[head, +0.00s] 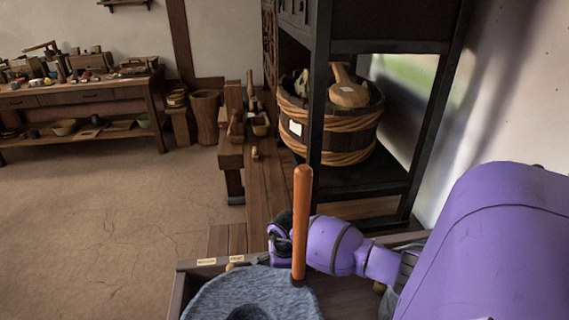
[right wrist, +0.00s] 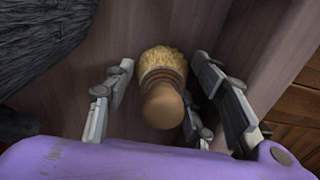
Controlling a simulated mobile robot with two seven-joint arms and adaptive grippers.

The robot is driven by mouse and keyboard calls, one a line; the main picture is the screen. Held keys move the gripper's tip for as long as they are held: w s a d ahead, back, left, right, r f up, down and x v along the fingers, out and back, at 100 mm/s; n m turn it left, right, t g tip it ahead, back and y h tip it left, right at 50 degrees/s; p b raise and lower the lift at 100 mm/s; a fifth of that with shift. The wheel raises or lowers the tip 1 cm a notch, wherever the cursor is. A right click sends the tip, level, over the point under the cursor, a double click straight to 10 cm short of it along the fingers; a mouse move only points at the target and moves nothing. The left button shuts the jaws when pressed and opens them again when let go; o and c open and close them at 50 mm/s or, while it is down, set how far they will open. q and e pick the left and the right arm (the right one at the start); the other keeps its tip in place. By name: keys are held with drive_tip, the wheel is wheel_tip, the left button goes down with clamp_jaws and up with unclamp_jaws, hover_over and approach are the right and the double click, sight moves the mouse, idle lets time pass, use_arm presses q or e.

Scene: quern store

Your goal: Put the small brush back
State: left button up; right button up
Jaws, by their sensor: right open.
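The small brush (right wrist: 163,95) shows in the right wrist view, with a rounded wooden handle towards the camera and pale tan bristles at the far end. My right gripper (right wrist: 162,70) is open, with its fingers on either side of the brush. A gap shows on the left side; on the right the fingers are close, and I cannot tell whether they touch. In the head view my right arm's purple wrist (head: 335,245) reaches in behind the quern's upright handle, and its fingers and the brush are not clearly seen there. My left gripper is not in view.
The grey quern stone (head: 215,297) with its wooden handle (head: 301,220) stands close to my right wrist. The wooden tray's edge carries two small labels (head: 206,261). A black shelf (head: 365,185) holds a bound tub (head: 345,135). Open floor (head: 110,220) lies left.

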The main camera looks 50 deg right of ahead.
wheel_tip(320, 180, up, 12)
drive_tip(key=shift+p, duration=0.7)
